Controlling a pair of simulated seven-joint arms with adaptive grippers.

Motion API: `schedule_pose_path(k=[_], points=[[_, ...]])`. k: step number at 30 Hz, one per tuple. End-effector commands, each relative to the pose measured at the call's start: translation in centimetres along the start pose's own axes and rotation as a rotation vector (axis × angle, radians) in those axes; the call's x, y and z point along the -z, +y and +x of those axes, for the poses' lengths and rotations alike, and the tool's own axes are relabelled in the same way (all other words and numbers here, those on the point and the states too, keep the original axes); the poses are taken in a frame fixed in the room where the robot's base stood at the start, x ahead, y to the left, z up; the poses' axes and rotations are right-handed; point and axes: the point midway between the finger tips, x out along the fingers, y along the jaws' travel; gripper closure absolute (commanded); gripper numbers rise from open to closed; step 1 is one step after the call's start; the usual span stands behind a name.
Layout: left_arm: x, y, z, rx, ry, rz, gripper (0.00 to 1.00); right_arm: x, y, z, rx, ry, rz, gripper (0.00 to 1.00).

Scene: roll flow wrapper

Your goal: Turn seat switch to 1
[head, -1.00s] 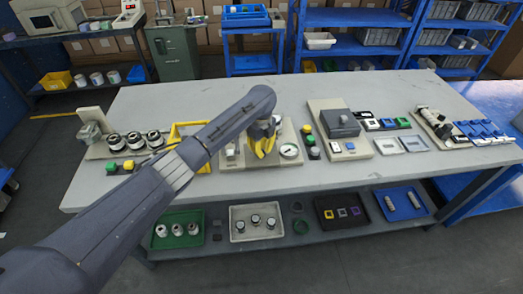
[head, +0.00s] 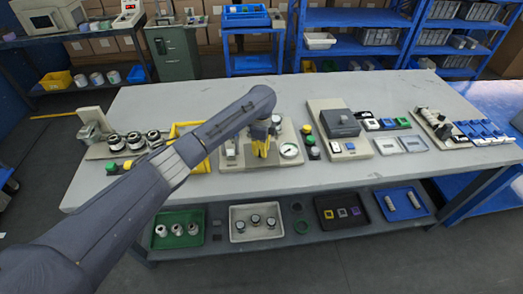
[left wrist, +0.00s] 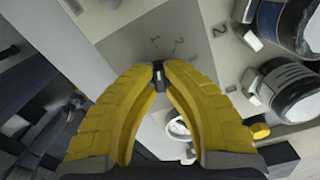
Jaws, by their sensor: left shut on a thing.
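The seat switch (left wrist: 158,72) is a small black knob with a pale mark, seen between the yellow fingertips in the left wrist view. It sits on a grey panel (left wrist: 140,38) printed with small numerals; a 1 is above the knob, others are to its right. My left gripper (left wrist: 160,76) is shut on the knob, and its fingers hide part of it. In the head view my left gripper (head: 262,149) is down at the pale station board in the middle of the table, and the switch is hidden there. My right gripper is not in view.
A round gauge (head: 289,150) and a column of coloured buttons (head: 308,141) stand just right of the gripper. A yellow bin (head: 190,130) is left of it, partly behind my arm. Dark-and-white rolls (left wrist: 292,88) lie close by in the wrist view.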

Motion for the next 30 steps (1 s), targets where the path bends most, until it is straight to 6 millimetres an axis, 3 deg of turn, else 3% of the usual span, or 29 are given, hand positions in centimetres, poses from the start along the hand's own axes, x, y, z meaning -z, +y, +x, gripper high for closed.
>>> schedule_pose_path(k=[15, 16, 22, 30], points=[[0.01, 0.03, 0.06, -0.001, 0.000, -0.022, 1.00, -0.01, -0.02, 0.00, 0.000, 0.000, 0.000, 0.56], [0.01, 0.04, 0.07, -0.001, 0.001, -0.022, 0.89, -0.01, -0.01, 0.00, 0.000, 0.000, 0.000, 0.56], [0.00, 0.02, 0.04, -0.001, 0.000, -0.021, 0.66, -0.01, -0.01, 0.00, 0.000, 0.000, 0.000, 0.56], [0.00, -0.01, -0.12, 0.000, 0.000, -0.021, 0.66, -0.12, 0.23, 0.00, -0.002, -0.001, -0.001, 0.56]])
